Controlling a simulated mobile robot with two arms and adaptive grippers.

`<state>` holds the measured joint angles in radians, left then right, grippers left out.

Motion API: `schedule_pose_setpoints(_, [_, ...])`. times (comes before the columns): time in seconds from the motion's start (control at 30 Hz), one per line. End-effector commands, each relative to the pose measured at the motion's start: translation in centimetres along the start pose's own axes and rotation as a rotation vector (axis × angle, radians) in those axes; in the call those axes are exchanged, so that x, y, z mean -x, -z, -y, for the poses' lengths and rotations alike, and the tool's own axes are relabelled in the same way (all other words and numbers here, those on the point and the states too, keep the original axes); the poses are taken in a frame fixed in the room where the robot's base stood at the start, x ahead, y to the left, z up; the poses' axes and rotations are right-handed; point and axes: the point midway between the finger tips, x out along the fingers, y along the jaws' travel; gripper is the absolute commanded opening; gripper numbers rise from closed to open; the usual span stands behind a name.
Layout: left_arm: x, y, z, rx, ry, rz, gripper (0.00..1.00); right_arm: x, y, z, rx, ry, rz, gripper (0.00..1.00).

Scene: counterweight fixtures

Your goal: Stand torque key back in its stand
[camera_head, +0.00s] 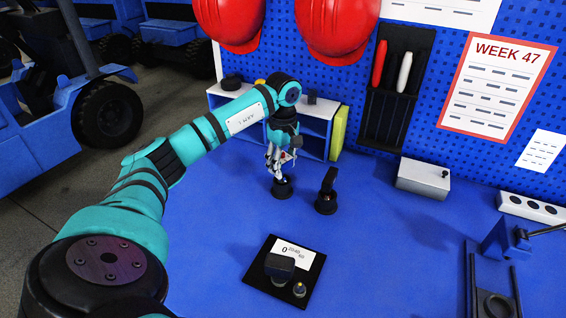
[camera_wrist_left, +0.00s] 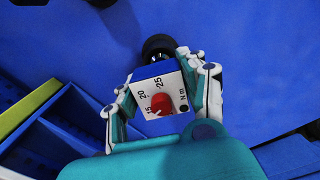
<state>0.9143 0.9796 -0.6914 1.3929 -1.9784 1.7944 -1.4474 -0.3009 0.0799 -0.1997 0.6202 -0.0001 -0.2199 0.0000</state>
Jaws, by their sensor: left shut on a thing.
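My left gripper (camera_head: 275,168) is shut on the torque key, upright above a round black base (camera_head: 282,188) on the blue bench. In the left wrist view the key (camera_wrist_left: 172,92) is a white-faced block with a red dial and the marks 15, 20 and 25, between the fingers of the gripper (camera_wrist_left: 164,88). The black base (camera_wrist_left: 158,44) shows just beyond the key. The key's lower end is hidden, so I cannot tell whether it touches the base. My right gripper is not in view.
A second black base with a dark upright piece (camera_head: 327,192) stands close by on the right. A black mat (camera_head: 256,272) with a label and small items lies in front. A shelf (camera_head: 318,108) with a yellow-green panel (camera_head: 339,133) stands behind. A grey box (camera_head: 424,178) is farther right.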

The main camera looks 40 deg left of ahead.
Motion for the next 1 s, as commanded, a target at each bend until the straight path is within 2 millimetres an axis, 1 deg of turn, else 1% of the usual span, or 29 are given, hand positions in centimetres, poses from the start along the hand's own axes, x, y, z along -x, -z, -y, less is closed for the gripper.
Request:
schedule_pose_setpoints(0.33, [-1.1, 0.0, 0.0, 0.001, 0.001, 0.000, 0.00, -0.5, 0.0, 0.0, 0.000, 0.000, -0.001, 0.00])
schedule_pose_setpoints(0.37, [-1.1, 0.0, 0.0, 0.001, 0.002, 0.000, 0.45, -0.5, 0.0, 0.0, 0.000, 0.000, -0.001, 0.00])
schedule_pose_setpoints(0.5, [-1.0, 0.0, 0.0, 0.001, 0.001, 0.000, 0.63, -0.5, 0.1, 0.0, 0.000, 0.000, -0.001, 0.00])
schedule_pose_setpoints(0.53, [-1.0, 0.0, 0.0, 0.001, 0.001, 0.000, 0.65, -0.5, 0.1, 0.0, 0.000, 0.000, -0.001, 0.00])
schedule_pose_setpoints(0.8, [-0.9, 0.0, 0.0, 0.000, 0.001, 0.000, 0.65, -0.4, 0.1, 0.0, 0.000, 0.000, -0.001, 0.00])
schedule_pose_setpoints(0.87, [-0.5, 0.0, 0.0, 0.000, 0.000, 0.000, 0.65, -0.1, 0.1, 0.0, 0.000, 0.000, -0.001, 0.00])
schedule_pose_setpoints(0.93, [0.4, 0.0, 0.0, 0.000, -0.002, 0.001, 0.65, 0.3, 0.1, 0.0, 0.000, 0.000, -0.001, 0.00])
schedule_pose_setpoints(1.0, [1.3, 0.0, -0.1, 0.001, -0.004, -0.001, 0.65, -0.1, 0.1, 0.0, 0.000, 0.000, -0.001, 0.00])
